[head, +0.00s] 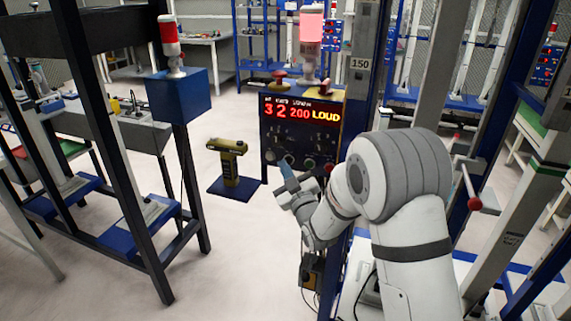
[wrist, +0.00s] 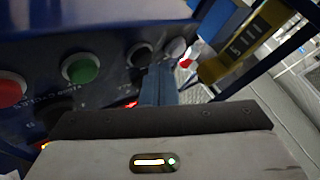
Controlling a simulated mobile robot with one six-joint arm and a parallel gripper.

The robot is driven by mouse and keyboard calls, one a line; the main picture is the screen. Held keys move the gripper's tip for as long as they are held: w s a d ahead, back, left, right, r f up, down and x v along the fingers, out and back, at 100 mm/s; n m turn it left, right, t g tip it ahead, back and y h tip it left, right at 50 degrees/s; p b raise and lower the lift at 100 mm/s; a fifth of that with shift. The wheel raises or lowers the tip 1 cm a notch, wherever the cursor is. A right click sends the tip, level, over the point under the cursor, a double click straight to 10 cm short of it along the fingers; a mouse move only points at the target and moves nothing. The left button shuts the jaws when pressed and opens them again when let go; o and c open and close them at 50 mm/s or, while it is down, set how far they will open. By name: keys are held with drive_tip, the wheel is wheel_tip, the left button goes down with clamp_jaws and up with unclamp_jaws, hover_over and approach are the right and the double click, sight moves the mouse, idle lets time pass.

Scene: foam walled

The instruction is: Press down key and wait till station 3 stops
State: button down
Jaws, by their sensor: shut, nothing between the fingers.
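The station's dark control panel (head: 268,135) stands ahead with a lit display (head: 300,112) reading "3 2 200 LOUD". In the wrist view, the panel has a red button (wrist: 10,90), a green button (wrist: 80,68), a dark round button (wrist: 138,54) and a paler round one (wrist: 175,48). Which one is the down key, I cannot tell. My gripper (head: 286,168), with blue fingers, is shut and empty at the panel's lower row. Its fingers (wrist: 158,85) point toward the dark and paler buttons. Whether they touch either is unclear.
A pinkish-red lamp (head: 311,22) and a red knob (head: 279,74) top the panel. A yellow-and-black device (head: 228,160) stands on a blue base to the left. A metal post (head: 358,60) marked 150 rises close right. Open floor lies left of the panel.

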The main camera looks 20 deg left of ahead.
drive_tip(key=shift+w+d+f, duration=0.2)
drive_tip(key=shift+d, duration=0.3)
drive_tip(key=shift+s+b, duration=1.65)
drive_tip(key=shift+s, duration=0.9)
